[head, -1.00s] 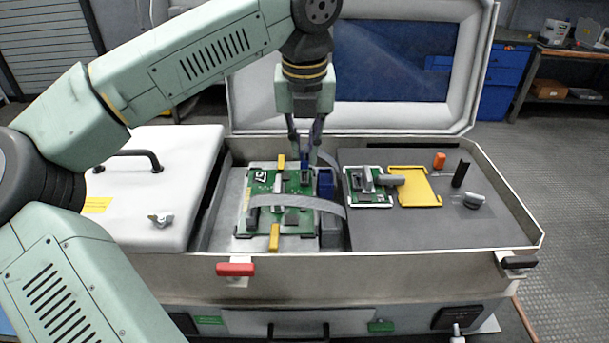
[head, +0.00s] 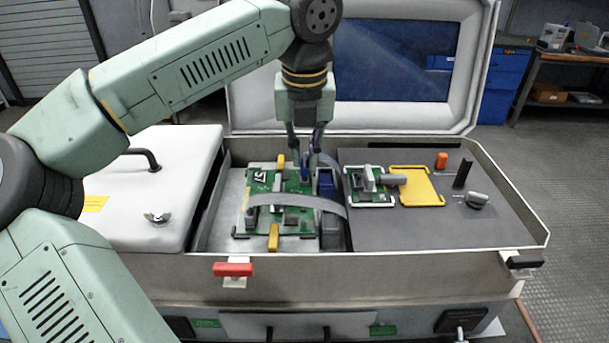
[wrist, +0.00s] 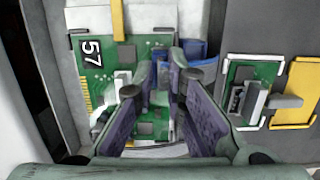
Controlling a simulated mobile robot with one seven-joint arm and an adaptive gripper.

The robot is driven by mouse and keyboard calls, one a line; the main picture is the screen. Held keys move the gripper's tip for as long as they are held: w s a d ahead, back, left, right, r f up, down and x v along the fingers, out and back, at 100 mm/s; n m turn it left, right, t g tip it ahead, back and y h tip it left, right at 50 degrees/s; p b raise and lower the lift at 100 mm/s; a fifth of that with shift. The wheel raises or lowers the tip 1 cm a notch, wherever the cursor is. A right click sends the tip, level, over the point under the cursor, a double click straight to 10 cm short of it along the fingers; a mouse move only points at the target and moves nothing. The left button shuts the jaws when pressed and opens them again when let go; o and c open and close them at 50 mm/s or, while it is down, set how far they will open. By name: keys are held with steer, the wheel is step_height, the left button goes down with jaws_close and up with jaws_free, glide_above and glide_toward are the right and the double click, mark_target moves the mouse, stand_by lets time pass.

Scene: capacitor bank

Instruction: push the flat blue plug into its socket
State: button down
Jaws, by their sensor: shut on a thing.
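The flat blue plug (head: 305,172) is between the fingers of my gripper (head: 305,158), above the right back part of the green board (head: 258,211). In the wrist view my gripper (wrist: 163,66) is shut on the plug (wrist: 162,75), which is partly hidden by the fingers. The board also shows in the wrist view (wrist: 97,72), marked 57. The socket is not clearly visible, and I cannot tell whether the plug touches it.
A grey strap (head: 305,202) crosses the board. Yellow clips (head: 273,237) hold its edges. Blue blocks (head: 326,184) stand close to the right of the plug. A smaller board (head: 370,198), a yellow frame (head: 424,187) and loose parts lie on the grey panel at right.

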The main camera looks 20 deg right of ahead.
steer(key=shift+f+b, duration=0.55)
steer(key=shift+f, duration=0.1)
steer(key=c, duration=1.6)
jaws_free()
steer(key=shift+o, duration=0.2)
steer(key=shift+r, duration=0.15)
